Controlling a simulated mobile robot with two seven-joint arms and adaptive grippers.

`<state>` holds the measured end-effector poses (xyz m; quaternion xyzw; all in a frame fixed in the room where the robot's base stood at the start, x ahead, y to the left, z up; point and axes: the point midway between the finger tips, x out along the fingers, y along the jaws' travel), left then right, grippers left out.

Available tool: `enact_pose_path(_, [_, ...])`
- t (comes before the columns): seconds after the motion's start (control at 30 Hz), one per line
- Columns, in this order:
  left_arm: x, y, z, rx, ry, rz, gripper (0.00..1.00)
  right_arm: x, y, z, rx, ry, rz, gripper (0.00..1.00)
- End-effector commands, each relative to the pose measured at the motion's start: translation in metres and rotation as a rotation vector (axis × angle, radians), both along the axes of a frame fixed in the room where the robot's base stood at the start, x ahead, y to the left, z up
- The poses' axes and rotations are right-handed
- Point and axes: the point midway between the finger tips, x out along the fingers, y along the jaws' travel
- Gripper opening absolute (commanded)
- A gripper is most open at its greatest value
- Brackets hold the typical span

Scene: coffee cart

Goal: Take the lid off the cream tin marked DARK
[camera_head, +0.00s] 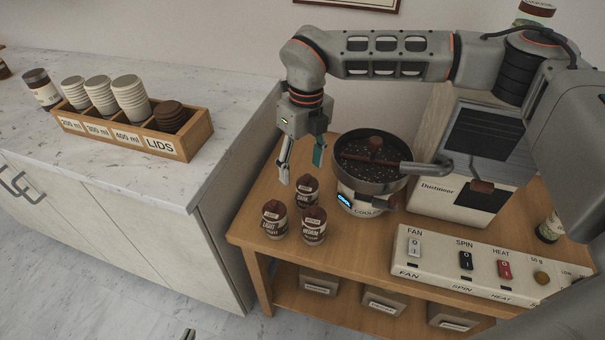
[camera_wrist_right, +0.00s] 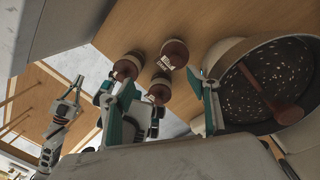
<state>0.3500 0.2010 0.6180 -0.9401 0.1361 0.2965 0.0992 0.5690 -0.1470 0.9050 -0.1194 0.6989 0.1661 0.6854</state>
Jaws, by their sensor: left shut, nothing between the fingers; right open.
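The cream tin marked DARK (camera_head: 306,192) stands upright on the wooden cart with its brown lid (camera_head: 307,181) on. It is the rearmost of three similar tins. The LIGHT tin (camera_head: 273,221) and the tin that seems to read MEDIUM (camera_head: 313,227) stand just in front. My right gripper (camera_head: 301,168) is open, pointing down above and behind the DARK tin, with nothing held. My left gripper (camera_head: 188,334) barely shows at the bottom edge, shut, empty and far from the tins.
The cooler pan (camera_head: 340,160) with beans stands close right of the DARK tin. A roaster (camera_head: 460,195) and a switch panel (camera_head: 435,272) are further right.

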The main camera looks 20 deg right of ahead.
Motion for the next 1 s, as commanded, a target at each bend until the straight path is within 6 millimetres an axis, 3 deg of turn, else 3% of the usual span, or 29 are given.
enact_pose_path(0.17, [0.001, 0.0, 0.001, -0.001, -0.002, 0.0, 0.0, 0.012, -0.022, 0.009, -0.063, -0.03, -0.031, 0.59])
enact_pose_path(0.57, [0.003, 0.0, 0.003, 0.0, -0.007, 0.0, 0.0, 0.011, -0.022, -0.026, -0.062, -0.03, -0.031, 0.59])
enact_pose_path(0.8, [0.003, 0.0, 0.004, -0.001, -0.009, 0.0, 0.0, 0.01, -0.022, -0.06, -0.061, -0.029, -0.031, 0.59])
enact_pose_path(1.0, [0.003, 0.001, 0.004, -0.001, -0.008, 0.0, 0.0, 0.011, -0.022, -0.067, -0.06, -0.032, -0.03, 0.59])
